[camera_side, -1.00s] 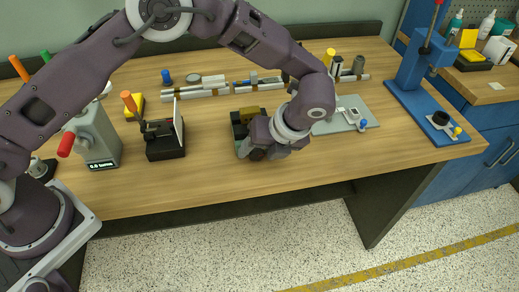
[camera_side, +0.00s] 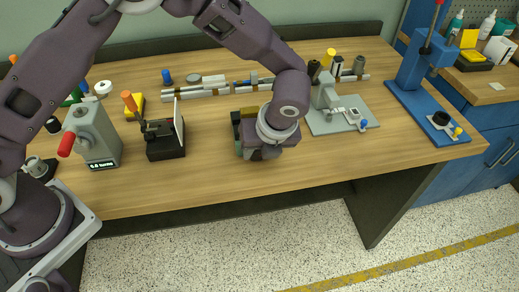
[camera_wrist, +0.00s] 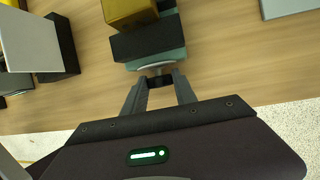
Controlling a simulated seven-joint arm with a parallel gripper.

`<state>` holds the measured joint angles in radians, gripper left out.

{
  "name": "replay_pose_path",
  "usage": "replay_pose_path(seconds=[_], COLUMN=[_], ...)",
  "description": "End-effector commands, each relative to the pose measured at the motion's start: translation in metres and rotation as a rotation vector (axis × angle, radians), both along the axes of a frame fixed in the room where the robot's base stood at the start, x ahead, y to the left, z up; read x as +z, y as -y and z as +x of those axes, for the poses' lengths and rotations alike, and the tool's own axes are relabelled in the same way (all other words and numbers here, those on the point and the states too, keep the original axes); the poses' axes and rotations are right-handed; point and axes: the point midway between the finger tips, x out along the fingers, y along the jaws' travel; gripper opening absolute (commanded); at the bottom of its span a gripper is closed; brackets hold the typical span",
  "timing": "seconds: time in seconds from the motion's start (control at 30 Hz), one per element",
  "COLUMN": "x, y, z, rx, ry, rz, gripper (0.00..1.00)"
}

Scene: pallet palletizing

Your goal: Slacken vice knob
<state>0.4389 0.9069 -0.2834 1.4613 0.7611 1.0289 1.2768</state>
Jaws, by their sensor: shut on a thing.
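The vice (camera_side: 238,133) sits on the bench in the side view, mostly hidden behind my wrist. In the wrist view it shows a dark jaw block (camera_wrist: 148,42) on a grey-green body (camera_wrist: 170,58), with a gold block (camera_wrist: 128,12) at the jaws. The vice knob (camera_wrist: 161,81) is a small dark piece at the near end of the vice, on a light collar. My gripper (camera_wrist: 160,82) has its two fingers on either side of the knob, shut on it. In the side view my gripper is hidden behind my wrist.
A black stand with a white plate (camera_side: 179,124) is left of the vice. A grey box with a red handle (camera_side: 97,135) stands further left. A grey plate fixture (camera_side: 350,115) is close on the right. The bench front is clear.

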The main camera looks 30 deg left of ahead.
Motion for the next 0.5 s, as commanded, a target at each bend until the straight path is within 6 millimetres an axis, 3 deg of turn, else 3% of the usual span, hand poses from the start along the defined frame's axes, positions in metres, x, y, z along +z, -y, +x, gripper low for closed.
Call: replay_pose_path(seconds=[0.5], x=[0.0008], y=[-0.0042], z=[-0.0059], rx=[-0.003], ry=[0.259], rz=[-0.26], gripper=[0.0])
